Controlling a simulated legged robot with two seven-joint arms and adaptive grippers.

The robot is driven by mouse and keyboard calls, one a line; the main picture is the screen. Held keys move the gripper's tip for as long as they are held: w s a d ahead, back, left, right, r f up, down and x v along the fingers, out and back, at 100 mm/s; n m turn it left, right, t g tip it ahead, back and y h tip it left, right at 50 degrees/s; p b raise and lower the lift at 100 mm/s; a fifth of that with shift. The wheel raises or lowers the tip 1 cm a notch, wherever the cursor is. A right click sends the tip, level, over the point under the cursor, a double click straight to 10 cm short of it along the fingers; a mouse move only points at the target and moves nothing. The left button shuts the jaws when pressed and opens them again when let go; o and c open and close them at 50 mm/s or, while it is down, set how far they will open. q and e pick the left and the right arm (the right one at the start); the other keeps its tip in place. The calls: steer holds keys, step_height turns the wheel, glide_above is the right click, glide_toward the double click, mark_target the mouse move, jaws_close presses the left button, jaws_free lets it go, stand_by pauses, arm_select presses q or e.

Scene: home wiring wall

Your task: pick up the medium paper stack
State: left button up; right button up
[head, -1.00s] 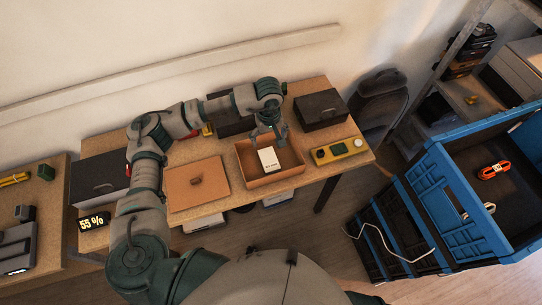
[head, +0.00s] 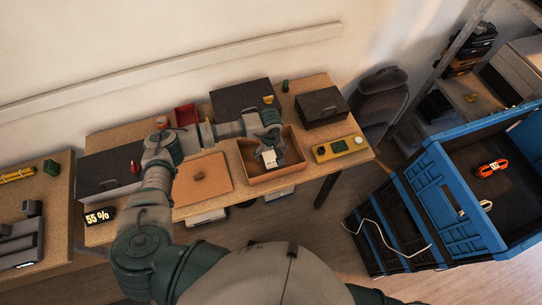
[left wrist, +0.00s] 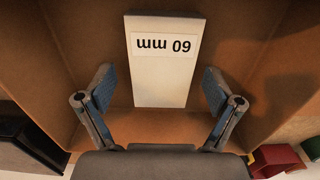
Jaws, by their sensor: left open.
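A white paper stack (head: 269,158) lies in the open brown box (head: 274,178) on the table. In the left wrist view the stack (left wrist: 164,80) shows an upside-down label reading "60 mm". My left gripper (left wrist: 158,72) is open, one finger on each side of the stack's near part in that picture, with gaps on both sides. In the head view my left gripper (head: 272,152) is low over the box and hides part of the stack. I cannot tell how far the fingertips are above the box floor. My right gripper is not in view.
The box walls stand close around the gripper. A brown lid-like panel (head: 201,180) lies left of the box, a yellow device (head: 339,149) right of it. Dark cases (head: 322,106) stand behind. A blue crate (head: 462,210) is at the right.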

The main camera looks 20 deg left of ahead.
arm_select(q)
steer(key=shift+a, duration=0.15)
steer(key=c, duration=1.3)
steer(key=shift+r, duration=0.1)
